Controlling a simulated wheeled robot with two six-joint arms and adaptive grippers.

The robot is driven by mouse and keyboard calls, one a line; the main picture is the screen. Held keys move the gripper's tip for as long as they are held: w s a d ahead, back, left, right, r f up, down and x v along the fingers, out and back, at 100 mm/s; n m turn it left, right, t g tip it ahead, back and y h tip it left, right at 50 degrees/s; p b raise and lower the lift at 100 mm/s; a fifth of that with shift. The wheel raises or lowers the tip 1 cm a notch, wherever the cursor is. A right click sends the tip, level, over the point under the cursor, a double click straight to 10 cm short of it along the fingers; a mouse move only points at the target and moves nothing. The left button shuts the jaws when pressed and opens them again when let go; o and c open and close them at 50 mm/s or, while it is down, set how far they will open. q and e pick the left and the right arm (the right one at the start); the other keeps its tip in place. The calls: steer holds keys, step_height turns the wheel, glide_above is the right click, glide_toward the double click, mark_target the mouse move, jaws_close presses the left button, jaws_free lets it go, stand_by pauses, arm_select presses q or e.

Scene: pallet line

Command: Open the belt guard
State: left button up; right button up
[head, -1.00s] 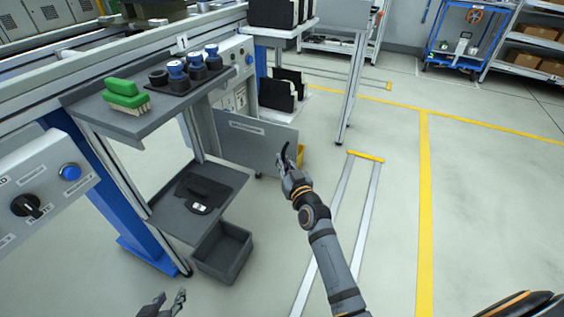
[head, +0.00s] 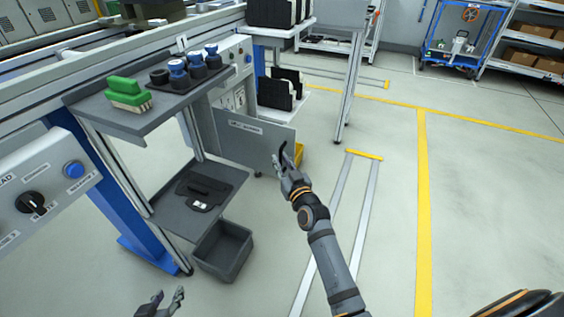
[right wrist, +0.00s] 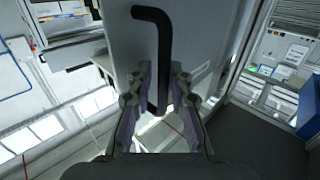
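The belt guard (head: 250,137) is a grey panel with a pale label, standing out from the line's frame into the aisle. A black bent handle (head: 283,152) is at its outer edge; it also shows in the right wrist view (right wrist: 164,45). My right gripper (head: 288,162) is at this handle. In the right wrist view its fingers (right wrist: 162,75) are apart, on either side of the handle's lower part, with small gaps beside it. Whether a finger touches the handle I cannot tell. My left gripper (head: 166,301) is open and empty, low at the front, away from the guard.
A shelf (head: 125,122) at left holds a green brush (head: 128,92) and several blue-and-black cups. A lower shelf (head: 180,219) and a grey bin (head: 222,251) stand near the guard. The floor to the right is clear.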

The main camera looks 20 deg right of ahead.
steer(key=shift+s, duration=0.1)
steer(key=s, duration=1.1)
steer(key=shift+s+d, duration=0.4)
steer(key=shift+d, duration=0.05)
